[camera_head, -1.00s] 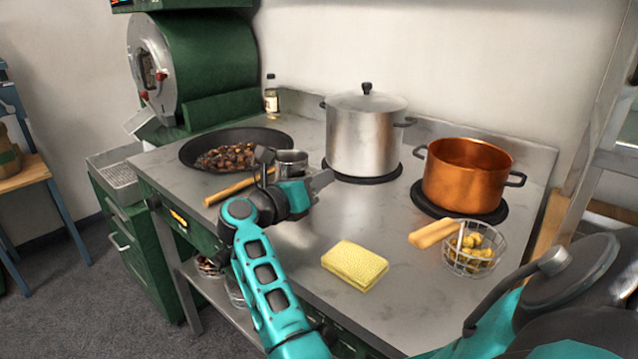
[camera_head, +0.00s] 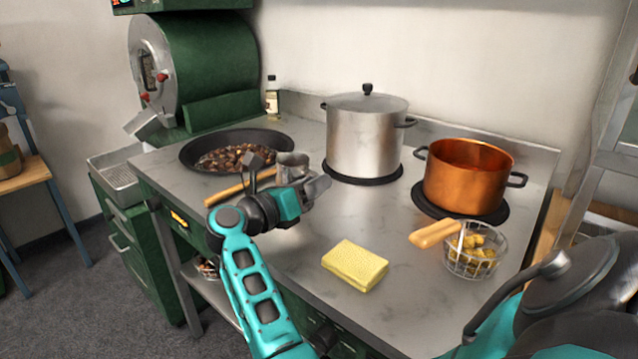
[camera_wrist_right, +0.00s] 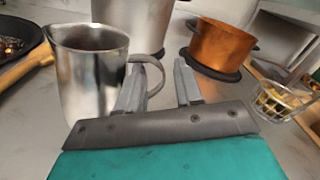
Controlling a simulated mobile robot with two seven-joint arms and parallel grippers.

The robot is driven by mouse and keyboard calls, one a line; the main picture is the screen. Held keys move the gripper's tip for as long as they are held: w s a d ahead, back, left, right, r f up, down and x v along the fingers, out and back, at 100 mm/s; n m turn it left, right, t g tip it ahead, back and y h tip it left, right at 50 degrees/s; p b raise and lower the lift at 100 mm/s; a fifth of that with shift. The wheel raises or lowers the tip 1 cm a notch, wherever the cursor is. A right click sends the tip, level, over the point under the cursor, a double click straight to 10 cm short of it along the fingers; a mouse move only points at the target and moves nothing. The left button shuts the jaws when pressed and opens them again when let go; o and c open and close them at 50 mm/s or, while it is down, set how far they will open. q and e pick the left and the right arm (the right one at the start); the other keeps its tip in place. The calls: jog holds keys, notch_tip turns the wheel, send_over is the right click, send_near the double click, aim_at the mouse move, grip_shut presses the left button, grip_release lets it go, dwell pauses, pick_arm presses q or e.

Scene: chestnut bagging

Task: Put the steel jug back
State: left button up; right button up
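The steel jug (camera_head: 291,160) stands on the counter in front of the black pan, partly hidden by my right gripper in the head view. The right wrist view shows it upright at the left (camera_wrist_right: 88,75), with its handle toward the gripper. My right gripper (camera_head: 322,188) is at the jug's right side. In the wrist view its two fingers (camera_wrist_right: 160,80) are apart. The jug's handle reaches the left finger and shows partly in the gap; I cannot tell whether they touch. My left gripper is not in view.
A pan of chestnuts (camera_head: 270,137) with a wooden handle is behind the jug. A lidded steel pot (camera_head: 362,140) and a copper pot (camera_head: 462,180) stand right. A yellow sponge (camera_head: 355,265) and a wire basket (camera_head: 474,262) are in front. The counter's middle is clear.

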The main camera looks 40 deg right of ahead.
jog(key=a, duration=0.3)
jog(key=a+b, duration=0.1)
jog(key=a, duration=0.2)
jog(key=a+b, duration=0.1)
jog(key=a, duration=0.2)
jog(key=shift+s+a, duration=0.1)
jog(key=shift+s, duration=0.15)
jog(key=shift+a, duration=0.3)
